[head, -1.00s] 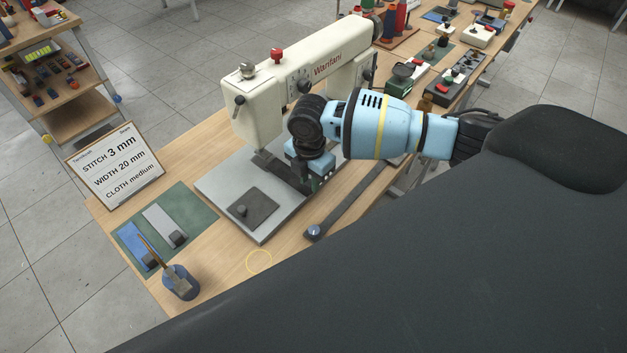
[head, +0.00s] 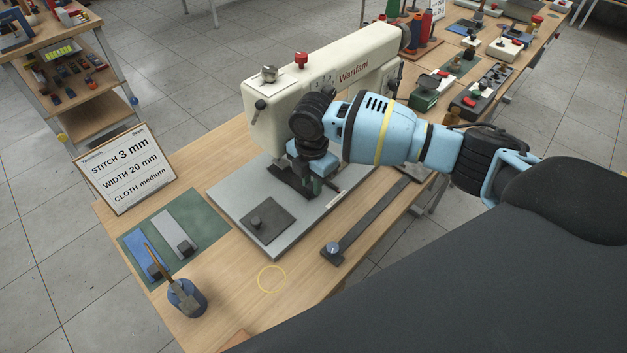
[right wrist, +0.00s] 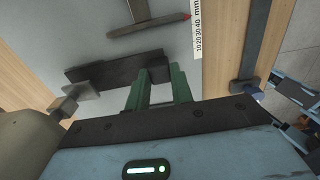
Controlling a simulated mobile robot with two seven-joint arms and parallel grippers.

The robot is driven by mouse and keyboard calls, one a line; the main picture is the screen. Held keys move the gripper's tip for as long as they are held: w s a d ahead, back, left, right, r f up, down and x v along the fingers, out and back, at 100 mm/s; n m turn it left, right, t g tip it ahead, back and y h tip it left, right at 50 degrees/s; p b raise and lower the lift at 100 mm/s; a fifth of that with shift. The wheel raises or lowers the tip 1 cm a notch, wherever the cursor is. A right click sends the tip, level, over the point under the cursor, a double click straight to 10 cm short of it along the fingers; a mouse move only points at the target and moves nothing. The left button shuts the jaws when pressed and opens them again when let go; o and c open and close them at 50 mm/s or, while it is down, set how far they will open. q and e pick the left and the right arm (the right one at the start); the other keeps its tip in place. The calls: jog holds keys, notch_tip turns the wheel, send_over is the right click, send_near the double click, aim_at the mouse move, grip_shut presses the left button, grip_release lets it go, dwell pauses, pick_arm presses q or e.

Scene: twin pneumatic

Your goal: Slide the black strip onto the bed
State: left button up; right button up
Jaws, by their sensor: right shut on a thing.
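The black strip (head: 289,181) lies on the light grey bed (head: 236,205) of the sewing machine, beside the machine's head. In the right wrist view the strip (right wrist: 108,68) runs from the left to behind my green fingers. My right gripper (head: 317,187) points down over the bed. In the right wrist view its fingers (right wrist: 160,90) stand at the strip's right end, and it is shut on the strip. The exact contact is hidden. My left gripper is not in view.
The cream sewing machine (head: 320,85) stands close behind my right gripper. A dark plate with a knob (head: 267,227) sits on the bed. A long dark bar (head: 370,213) lies on the table's right. A mat (head: 200,213) with blue and grey strips lies left.

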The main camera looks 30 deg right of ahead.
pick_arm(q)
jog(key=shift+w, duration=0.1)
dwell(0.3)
pick_arm(e)
jog(key=o, duration=1)
jog(key=shift+f, duration=0.1)
jog(key=shift+o, duration=0.2)
notch_tip(320, 180, up, 8)
jog(key=shift+f+p, duration=0.1)
jog(key=shift+p, duration=0.2)
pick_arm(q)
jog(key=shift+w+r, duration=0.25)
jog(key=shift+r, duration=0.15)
